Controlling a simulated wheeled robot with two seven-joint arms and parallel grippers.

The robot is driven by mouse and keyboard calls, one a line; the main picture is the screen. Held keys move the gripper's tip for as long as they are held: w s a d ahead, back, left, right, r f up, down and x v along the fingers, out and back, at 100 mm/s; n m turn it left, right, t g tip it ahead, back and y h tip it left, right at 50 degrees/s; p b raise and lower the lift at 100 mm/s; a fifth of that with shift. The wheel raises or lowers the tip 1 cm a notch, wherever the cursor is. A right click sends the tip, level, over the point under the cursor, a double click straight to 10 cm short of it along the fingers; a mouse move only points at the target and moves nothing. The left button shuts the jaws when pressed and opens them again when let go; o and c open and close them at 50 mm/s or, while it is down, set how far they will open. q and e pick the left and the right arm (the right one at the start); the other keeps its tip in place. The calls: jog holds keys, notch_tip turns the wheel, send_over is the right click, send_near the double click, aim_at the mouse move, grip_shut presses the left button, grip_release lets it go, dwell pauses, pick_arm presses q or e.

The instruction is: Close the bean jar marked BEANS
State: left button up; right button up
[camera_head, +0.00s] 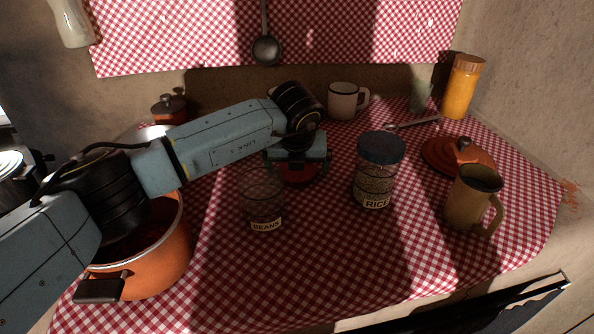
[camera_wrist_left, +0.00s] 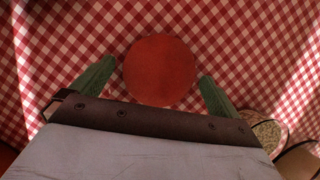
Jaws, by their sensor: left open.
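The bean jar (camera_head: 263,203), clear glass with a BEANS label, stands upright and lidless on the checked cloth in the head view. A round red lid (camera_head: 299,176) lies behind it and to the right, partly hidden by my left gripper (camera_head: 297,163). In the left wrist view the lid (camera_wrist_left: 160,70) is a plain red disc between the two green fingers of my left gripper (camera_wrist_left: 155,85). The fingers are open, with a gap on each side of the lid. My right gripper is not in view.
The RICE jar (camera_head: 375,180) with a blue lid stands to the right. An orange pot (camera_head: 160,262) stands left, under my arm. The cloth in front of the jars is clear.

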pick_arm(q)
jog(key=shift+c, duration=0.3)
jog(key=c, duration=0.8)
jog(key=shift+r, duration=0.1)
jog(key=shift+r, duration=0.35)
notch_tip(320, 180, up, 9)
jog(key=p, duration=0.2)
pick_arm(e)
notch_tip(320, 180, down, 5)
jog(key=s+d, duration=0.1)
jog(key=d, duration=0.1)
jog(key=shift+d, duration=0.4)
pick_arm(q)
jog(key=shift+r, duration=0.1)
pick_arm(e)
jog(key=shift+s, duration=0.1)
